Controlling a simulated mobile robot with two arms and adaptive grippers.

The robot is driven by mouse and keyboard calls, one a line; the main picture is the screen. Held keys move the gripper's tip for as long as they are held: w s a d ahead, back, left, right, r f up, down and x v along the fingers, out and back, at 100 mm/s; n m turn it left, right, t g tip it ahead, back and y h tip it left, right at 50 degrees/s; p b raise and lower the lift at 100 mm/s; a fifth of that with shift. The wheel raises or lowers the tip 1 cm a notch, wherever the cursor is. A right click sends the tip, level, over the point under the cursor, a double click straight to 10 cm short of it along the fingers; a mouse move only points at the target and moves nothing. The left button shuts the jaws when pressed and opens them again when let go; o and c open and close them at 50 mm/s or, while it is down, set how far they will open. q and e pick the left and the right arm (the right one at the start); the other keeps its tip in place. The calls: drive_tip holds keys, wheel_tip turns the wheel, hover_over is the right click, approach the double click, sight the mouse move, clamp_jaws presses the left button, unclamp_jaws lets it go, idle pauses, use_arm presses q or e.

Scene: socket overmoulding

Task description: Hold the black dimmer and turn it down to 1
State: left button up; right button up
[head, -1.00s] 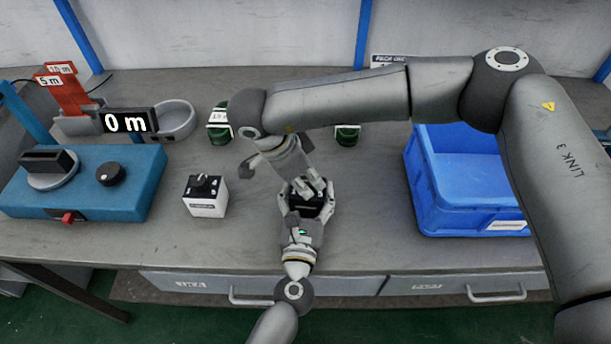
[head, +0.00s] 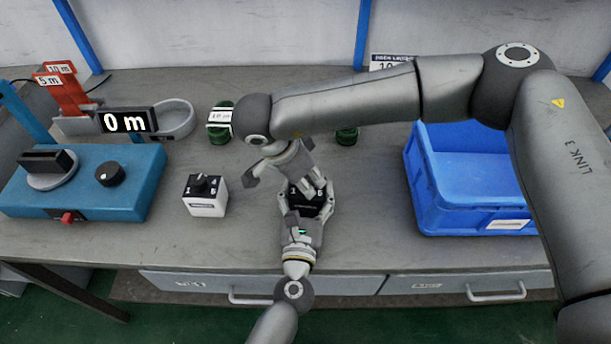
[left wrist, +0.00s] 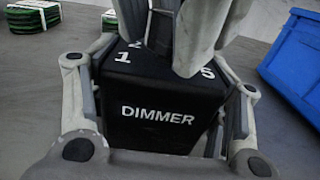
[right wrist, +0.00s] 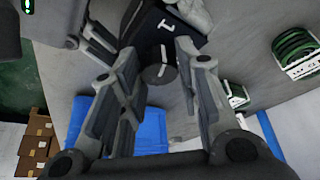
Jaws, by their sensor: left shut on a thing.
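The black dimmer (head: 308,205) is a box with white numbers on its top. My left gripper (head: 304,212) is shut on it from the near side. In the left wrist view, its fingers stand on both sides of the front face marked DIMMER (left wrist: 157,116). My right gripper (right wrist: 158,56) is above the dimmer, its fingers apart. In the right wrist view, the round dark knob (right wrist: 158,74) shows between the fingertips with gaps on both sides, near the number 1. The pointer's exact setting is unclear.
A white box with a black top and knob (head: 206,199) stands left of the dimmer. A blue machine (head: 130,190) is farther left, with a 0 m display (head: 128,120). Green coils (head: 219,124) lie behind. A blue crate (head: 430,205) stands right.

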drive_tip(key=o, duration=0.3)
drive_tip(key=v, duration=1.2)
drive_tip(key=shift+d, duration=0.1)
use_arm(q)
drive_tip(key=o, duration=1.1)
drive_tip(key=shift+c, duration=0.2)
